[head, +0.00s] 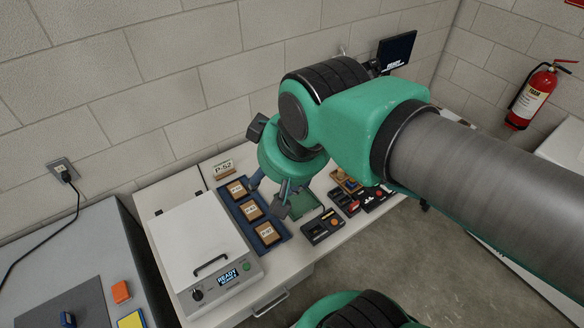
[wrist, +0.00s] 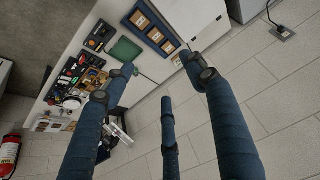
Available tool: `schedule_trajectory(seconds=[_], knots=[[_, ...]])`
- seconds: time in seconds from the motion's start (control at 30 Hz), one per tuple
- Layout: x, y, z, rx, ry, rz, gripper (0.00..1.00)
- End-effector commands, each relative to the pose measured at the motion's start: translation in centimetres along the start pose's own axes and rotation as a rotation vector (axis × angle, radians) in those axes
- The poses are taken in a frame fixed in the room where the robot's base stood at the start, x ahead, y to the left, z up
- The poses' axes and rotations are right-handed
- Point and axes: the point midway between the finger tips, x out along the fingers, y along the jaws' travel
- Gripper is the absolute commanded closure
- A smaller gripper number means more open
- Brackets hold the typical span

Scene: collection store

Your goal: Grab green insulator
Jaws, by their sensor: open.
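I cannot pick out a green insulator for certain in either view. A flat green mat or board (head: 306,205) lies on the white bench, partly hidden behind my gripper in the head view; it also shows in the wrist view (wrist: 124,50). My gripper (head: 268,197) hangs above the bench near the blue tray, its fingers pointing down. In the wrist view my gripper (wrist: 155,86) has its dark blue fingers spread apart, with nothing between them.
A blue tray (head: 241,229) holds labelled brown blocks beside a white READY device (head: 202,245). A black box (head: 322,226) and several small parts stand to the right. A block wall rises behind the bench. A fire extinguisher (head: 533,95) hangs at the far right.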

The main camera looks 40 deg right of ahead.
Motion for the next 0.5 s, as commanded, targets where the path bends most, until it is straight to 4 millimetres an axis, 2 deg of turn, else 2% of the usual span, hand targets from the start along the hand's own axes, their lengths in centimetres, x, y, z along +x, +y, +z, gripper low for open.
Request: schedule_trajectory(seconds=[0.23,0.5], knots=[[1.4,1.4,-4.4,0.004,-0.045,0.015,0.44],[4.6,3.9,-10.0,0.008,-0.104,0.032,0.44]])
